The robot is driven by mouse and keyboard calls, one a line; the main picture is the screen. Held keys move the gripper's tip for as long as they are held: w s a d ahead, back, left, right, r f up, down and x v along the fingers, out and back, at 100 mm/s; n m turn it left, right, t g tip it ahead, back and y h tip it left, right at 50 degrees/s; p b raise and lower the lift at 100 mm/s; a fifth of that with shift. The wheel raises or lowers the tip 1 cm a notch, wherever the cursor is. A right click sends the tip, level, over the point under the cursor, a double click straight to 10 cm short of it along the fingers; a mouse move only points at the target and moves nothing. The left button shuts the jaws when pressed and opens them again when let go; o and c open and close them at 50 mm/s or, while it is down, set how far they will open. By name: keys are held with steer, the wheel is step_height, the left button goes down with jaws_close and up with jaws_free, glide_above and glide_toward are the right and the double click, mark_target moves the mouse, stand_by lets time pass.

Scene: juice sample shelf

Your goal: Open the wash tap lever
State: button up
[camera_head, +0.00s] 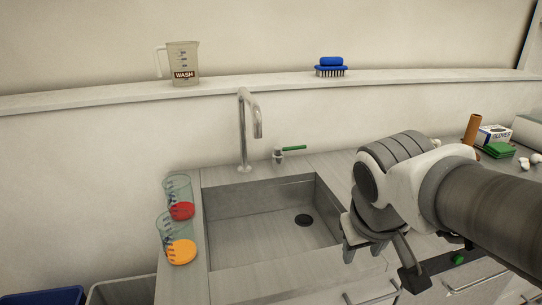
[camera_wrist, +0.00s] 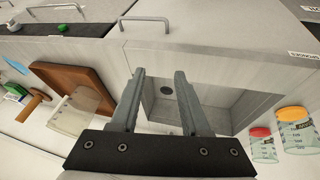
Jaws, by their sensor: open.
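The wash tap lever (camera_head: 292,149) is a green handle on a small metal valve (camera_head: 279,157) on the counter behind the sink, right of the tall curved metal tap (camera_head: 244,130). The lever points to the right, roughly level. My gripper (camera_head: 365,250) is in front of the sink's right side, well apart from the lever and nearer the camera. In the wrist view my gripper (camera_wrist: 160,82) is open and empty, its two fingers over the sink basin (camera_wrist: 205,98). The lever cannot be made out in the wrist view.
A WASH jug (camera_head: 183,62) and a blue brush (camera_head: 331,66) sit on the ledge. A brown board (camera_wrist: 75,85) lies on the counter.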

steer(key=w+h, duration=0.1)
steer(key=w, duration=0.2)
steer(key=w+d+f+n+h, duration=0.1)
steer(key=w, duration=0.2)
steer(key=w+d+h, duration=0.1)
steer(key=w, duration=0.2)
steer(key=shift+w+d+f+n, duration=0.15)
steer(key=shift+f+n, duration=0.15)
steer(key=shift+n, duration=0.1)
steer(key=w+a+n+t+h, duration=0.1)
steer(key=w+n+h, duration=0.15)
steer(key=w, duration=0.75)
steer(key=n+t+h, duration=0.2)
steer(key=n+t, duration=0.6)
glide_toward(293, 149)
steer(key=shift+m, duration=0.25)
steer(key=x, duration=1.1)
steer(key=shift+b, duration=0.4)
steer(key=shift+s, duration=0.1)
jaws_close()
